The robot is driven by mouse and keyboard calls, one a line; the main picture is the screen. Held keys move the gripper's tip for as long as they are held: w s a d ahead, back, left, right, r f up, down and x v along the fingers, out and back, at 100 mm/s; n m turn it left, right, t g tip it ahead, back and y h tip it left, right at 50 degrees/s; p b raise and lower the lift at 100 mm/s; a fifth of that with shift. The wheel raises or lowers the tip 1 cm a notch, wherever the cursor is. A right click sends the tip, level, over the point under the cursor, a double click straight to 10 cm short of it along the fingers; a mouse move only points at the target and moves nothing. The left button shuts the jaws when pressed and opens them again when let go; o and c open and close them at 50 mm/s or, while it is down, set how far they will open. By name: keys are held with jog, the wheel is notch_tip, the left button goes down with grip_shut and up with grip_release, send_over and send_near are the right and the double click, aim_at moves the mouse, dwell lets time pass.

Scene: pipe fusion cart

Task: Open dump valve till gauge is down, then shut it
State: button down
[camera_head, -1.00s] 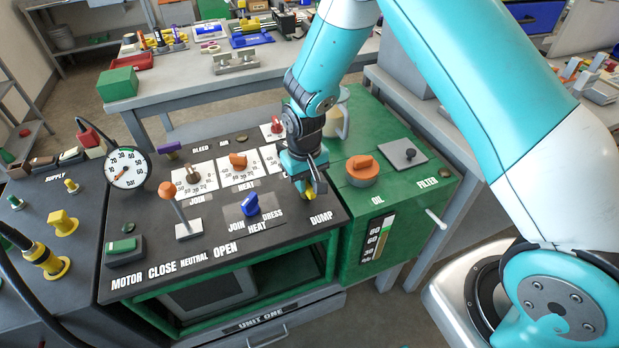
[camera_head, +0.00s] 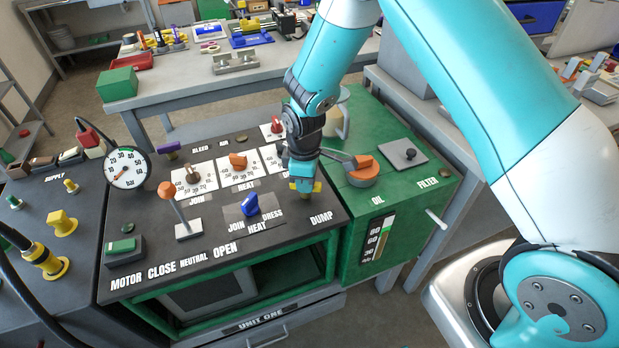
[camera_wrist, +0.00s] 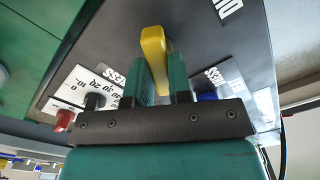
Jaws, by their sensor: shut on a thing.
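The dump valve's yellow handle (camera_wrist: 153,45) sits between the two green fingers of my gripper (camera_wrist: 160,82) in the wrist view. The gripper is shut on it. In the head view my gripper (camera_head: 303,178) points down at the panel just above the DUMP label, and only a bit of yellow shows between its fingers. The valve's base is hidden there. The round white pressure gauge (camera_head: 128,168), marked in bar, stands at the panel's left rear. Its needle is too small to read surely.
Close to my gripper are the blue join/dress switch (camera_head: 250,206) on the left and the orange oil cap (camera_head: 362,168) on the right. An orange-knobbed lever (camera_head: 168,190) stands farther left. A red knob (camera_head: 277,126) is behind.

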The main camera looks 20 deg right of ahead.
jog(key=n, duration=0.5)
jog(key=shift+d+n, duration=0.2)
jog(key=shift+n, duration=0.2)
dwell(0.4)
jog(key=c, duration=1)
grip_release()
jog(key=shift+c, duration=0.2)
jog(key=shift+a, duration=0.1)
notch_tip(320, 180, up, 18)
jog(key=b, duration=0.1)
jog(key=shift+f, duration=0.2)
jog(key=shift+s, duration=0.1)
